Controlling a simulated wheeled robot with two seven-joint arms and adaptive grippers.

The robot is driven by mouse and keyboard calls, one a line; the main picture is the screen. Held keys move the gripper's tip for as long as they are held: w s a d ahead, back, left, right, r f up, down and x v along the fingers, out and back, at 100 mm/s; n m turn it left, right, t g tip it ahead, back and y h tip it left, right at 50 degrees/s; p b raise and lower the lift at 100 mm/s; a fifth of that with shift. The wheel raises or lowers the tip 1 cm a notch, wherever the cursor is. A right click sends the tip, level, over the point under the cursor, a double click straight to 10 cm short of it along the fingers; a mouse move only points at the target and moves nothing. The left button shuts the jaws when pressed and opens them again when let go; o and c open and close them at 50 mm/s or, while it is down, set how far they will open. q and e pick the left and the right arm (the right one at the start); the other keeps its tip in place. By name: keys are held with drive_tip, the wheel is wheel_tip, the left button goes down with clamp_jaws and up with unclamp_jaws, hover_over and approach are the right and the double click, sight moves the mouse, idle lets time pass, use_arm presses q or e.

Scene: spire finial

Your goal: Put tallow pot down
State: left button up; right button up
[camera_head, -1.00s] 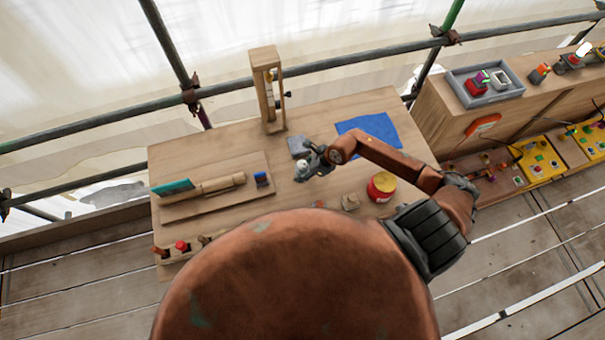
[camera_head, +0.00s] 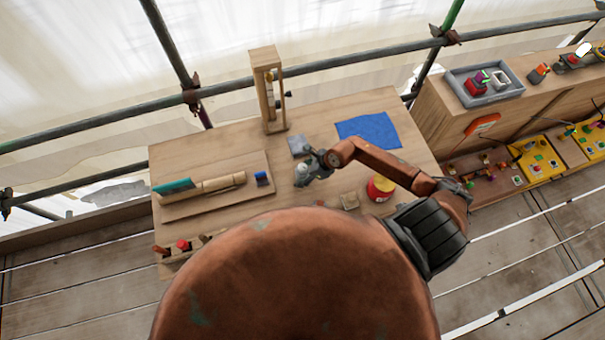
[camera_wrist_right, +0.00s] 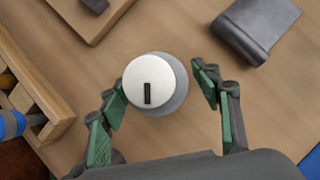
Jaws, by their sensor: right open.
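The tallow pot, a round grey pot with a white top and a dark slot, stands on the wooden table in the right wrist view (camera_wrist_right: 150,80). It is small and partly hidden by my gripper in the head view (camera_head: 302,171). My right gripper (camera_wrist_right: 160,78) is open, with one green-padded finger on each side of the pot. A gap shows between the right finger and the pot; the left finger is close to it, and I cannot tell whether it touches. My left gripper is not in view.
A grey block (camera_head: 299,145) lies just behind the pot. A red tin with a yellow lid (camera_head: 380,188) and a blue cloth (camera_head: 368,130) are to the right. A wooden stand (camera_head: 268,90) rises at the back edge.

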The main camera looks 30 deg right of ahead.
drive_tip(key=b+v, duration=0.1)
drive_tip(key=v, duration=1.1)
idle(0.4)
